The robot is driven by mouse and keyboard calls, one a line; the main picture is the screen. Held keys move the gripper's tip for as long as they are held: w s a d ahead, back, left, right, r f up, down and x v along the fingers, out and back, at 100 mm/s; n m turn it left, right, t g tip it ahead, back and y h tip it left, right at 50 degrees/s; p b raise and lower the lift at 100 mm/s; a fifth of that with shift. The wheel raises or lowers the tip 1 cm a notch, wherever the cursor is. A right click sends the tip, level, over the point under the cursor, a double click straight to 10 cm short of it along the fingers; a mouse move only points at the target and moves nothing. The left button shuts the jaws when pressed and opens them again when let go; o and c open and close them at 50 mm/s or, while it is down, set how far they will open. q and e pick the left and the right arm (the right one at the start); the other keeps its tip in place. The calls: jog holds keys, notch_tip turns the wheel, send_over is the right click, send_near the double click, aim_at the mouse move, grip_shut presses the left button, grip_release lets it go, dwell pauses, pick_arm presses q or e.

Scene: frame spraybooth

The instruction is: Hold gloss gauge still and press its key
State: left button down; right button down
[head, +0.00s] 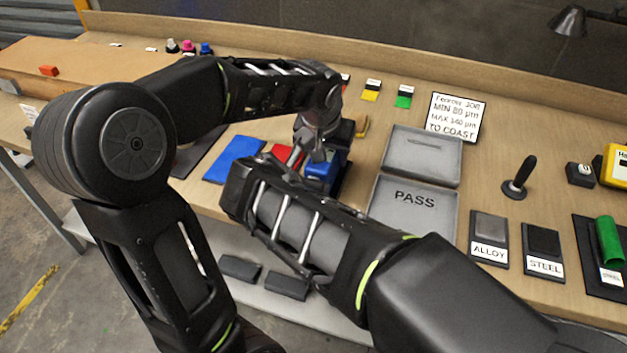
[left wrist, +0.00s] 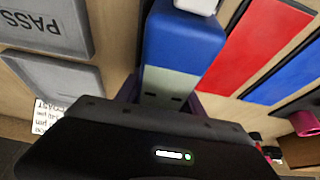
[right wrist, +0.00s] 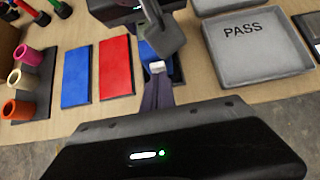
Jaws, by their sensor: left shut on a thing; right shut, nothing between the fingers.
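The gloss gauge is a blue block with a grey end (head: 322,168), standing on the bench left of the PASS tray. My left gripper (left wrist: 165,95) is shut on it, one finger along each side. In the left wrist view the gauge (left wrist: 182,40) fills the middle, with a small white piece at its far end. My right gripper (right wrist: 157,90) is shut and empty, with its tips close to the gauge.
ALLOY (head: 489,237) and STEEL (head: 543,248) plates lie further right.

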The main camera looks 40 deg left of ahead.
pick_arm(q)
jog(key=shift+s+f, duration=0.1)
pick_arm(e)
jog(key=shift+w+a, duration=0.15)
jog(key=shift+w, duration=0.25)
dwell(0.4)
jog(key=shift+s+d, duration=0.3)
jog(key=shift+s, duration=0.5)
jog(key=shift+s+d, duration=0.25)
jog(key=shift+s, duration=0.55)
jog(key=shift+s+d, duration=0.3)
jog(key=shift+s, duration=0.5)
pick_arm(q)
jog(key=c, duration=0.6)
grip_release()
jog(key=shift+c, duration=0.2)
jog(key=shift+r, duration=0.2)
jog(key=v, duration=1.1)
jog(key=shift+r, duration=0.35)
